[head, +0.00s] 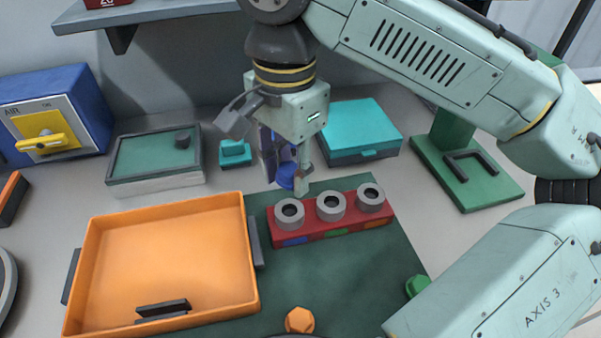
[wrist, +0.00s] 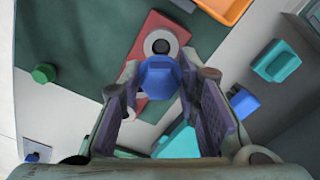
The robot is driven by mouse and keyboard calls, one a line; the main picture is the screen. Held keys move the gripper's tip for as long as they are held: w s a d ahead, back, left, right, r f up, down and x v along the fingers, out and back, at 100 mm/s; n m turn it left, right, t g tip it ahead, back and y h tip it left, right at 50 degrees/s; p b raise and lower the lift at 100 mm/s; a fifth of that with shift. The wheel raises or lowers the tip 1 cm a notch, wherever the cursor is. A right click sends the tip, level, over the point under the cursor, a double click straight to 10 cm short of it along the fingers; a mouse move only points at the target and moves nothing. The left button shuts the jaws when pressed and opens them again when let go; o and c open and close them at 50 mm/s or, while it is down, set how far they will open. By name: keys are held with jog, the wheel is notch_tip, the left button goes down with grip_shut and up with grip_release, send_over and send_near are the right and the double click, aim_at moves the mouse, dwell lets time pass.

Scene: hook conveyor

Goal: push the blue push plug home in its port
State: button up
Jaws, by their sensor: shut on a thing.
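My gripper (head: 288,182) is shut on the blue push plug (head: 286,175). In the wrist view the blue plug (wrist: 160,76) sits between the two fingers of my gripper (wrist: 163,88). The red port block (head: 330,217) carries three grey ring ports in a row, with coloured marks on its front face. The left port (head: 289,212) is above a blue mark (head: 296,240). The plug is held above and behind the block, apart from the ports in the head view.
An orange tray (head: 248,225) stands left of the block. An orange plug (head: 299,320) and a green plug (head: 417,285) stand on the dark green mat (head: 340,275). A teal box (head: 360,125) and a small teal piece (head: 235,152) stand behind. A blue air unit (head: 90,95) is at left.

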jog(key=b, duration=0.4)
send_over(289, 214)
jog(key=shift+f, duration=2.15)
jog(key=shift+f+b, duration=0.45)
jog(key=shift+f, duration=0.2)
jog(key=shift+p, duration=0.8)
jog(key=shift+f, duration=0.35)
jog(key=o, duration=1)
notch_tip(289, 214, up, 12)
jog(key=shift+r, duration=0.1)
